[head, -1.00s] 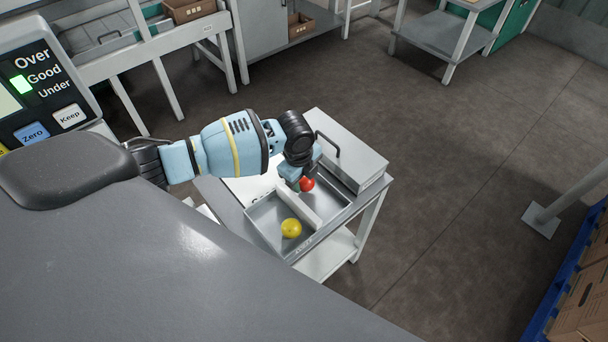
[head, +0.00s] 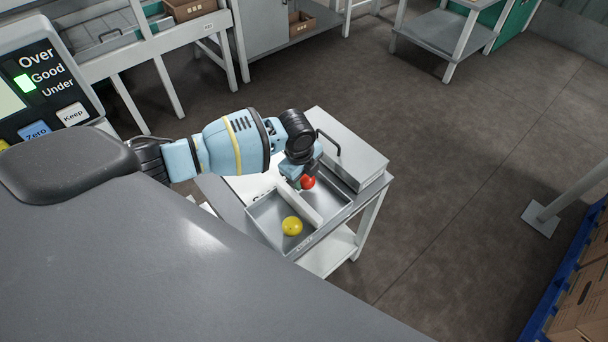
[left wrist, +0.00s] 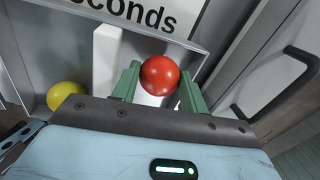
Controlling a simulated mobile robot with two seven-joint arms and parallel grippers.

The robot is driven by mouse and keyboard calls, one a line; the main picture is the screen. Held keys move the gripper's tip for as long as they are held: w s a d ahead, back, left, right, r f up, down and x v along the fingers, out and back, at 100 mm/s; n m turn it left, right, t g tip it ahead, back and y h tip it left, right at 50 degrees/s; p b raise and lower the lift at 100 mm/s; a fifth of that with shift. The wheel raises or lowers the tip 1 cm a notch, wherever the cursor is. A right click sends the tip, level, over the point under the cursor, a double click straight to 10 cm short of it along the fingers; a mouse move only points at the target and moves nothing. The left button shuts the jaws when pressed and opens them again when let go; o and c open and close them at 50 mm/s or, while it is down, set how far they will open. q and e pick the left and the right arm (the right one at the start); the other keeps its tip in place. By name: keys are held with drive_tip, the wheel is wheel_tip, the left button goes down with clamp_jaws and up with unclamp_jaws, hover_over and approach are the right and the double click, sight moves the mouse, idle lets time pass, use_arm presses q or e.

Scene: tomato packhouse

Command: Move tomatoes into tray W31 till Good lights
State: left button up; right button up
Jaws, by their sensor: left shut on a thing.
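My left gripper (head: 299,178) is shut on a red tomato (head: 308,182) over the right part of a divided grey tray (head: 270,236). In the left wrist view the red tomato (left wrist: 160,75) sits between the green fingers. A yellow tomato (head: 292,226) lies in the tray's left compartment; it also shows in the left wrist view (left wrist: 66,95). On the scale display (head: 44,80) the green light beside "Good" is lit. No tray marked W31 is readable. My right gripper is not in view.
A closed grey case (head: 350,150) with a dark handle stands right behind the tray on the same small table (head: 367,222). Benches line the back. A post (head: 570,195) and boxes in a blue holder (head: 560,300) stand at right. The floor between is clear.

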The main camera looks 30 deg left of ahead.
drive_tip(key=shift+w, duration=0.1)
use_arm(q)
drive_tip(key=o, duration=0.8)
drive_tip(key=c, duration=0.3)
drive_tip(key=shift+c, duration=0.2)
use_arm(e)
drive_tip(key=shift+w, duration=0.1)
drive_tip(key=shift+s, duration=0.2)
use_arm(q)
drive_tip(key=shift+r, duration=0.1)
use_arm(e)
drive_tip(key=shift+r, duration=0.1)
